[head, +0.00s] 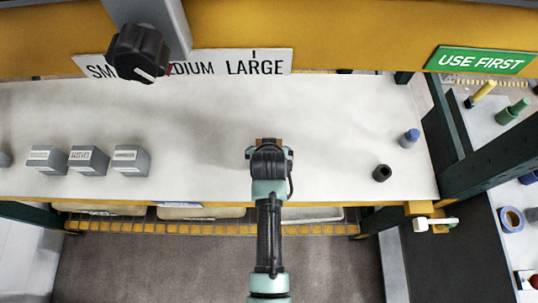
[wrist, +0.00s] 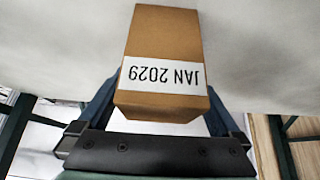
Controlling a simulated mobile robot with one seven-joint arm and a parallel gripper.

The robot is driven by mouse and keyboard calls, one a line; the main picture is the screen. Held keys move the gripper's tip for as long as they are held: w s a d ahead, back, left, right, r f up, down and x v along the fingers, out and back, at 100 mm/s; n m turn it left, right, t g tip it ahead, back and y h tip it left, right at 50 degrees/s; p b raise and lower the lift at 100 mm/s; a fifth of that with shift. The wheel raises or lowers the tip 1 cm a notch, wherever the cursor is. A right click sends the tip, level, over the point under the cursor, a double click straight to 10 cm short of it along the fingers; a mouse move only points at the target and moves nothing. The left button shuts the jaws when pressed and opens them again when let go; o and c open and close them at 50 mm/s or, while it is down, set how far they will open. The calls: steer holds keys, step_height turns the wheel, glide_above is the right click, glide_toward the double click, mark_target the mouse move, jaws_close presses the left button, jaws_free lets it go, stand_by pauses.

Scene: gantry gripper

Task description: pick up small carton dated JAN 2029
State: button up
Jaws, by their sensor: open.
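The small brown carton (wrist: 163,35) stands on the white tabletop in the wrist view. Its white label reads JAN 2029, upside down in this view. In the head view only a brown sliver of the carton (head: 267,141) shows past my gripper. My gripper (head: 269,153) is open, with its blue-grey fingers on either side of the carton in the wrist view (wrist: 158,105). The carton hides parts of the fingers, and I cannot tell whether they touch it.
Several grey labelled boxes (head: 88,160) stand at the left of the white table (head: 205,130). A dark cylinder (head: 382,173) and a blue-topped one (head: 409,138) stand at the right. A yellow beam with a black knob (head: 138,53) and a USE FIRST sign (head: 480,60) crosses above.

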steer(key=shift+c, duration=0.2)
steer(key=c, duration=1.4)
steer(key=shift+c, duration=0.4)
steer(key=shift+r, duration=0.1)
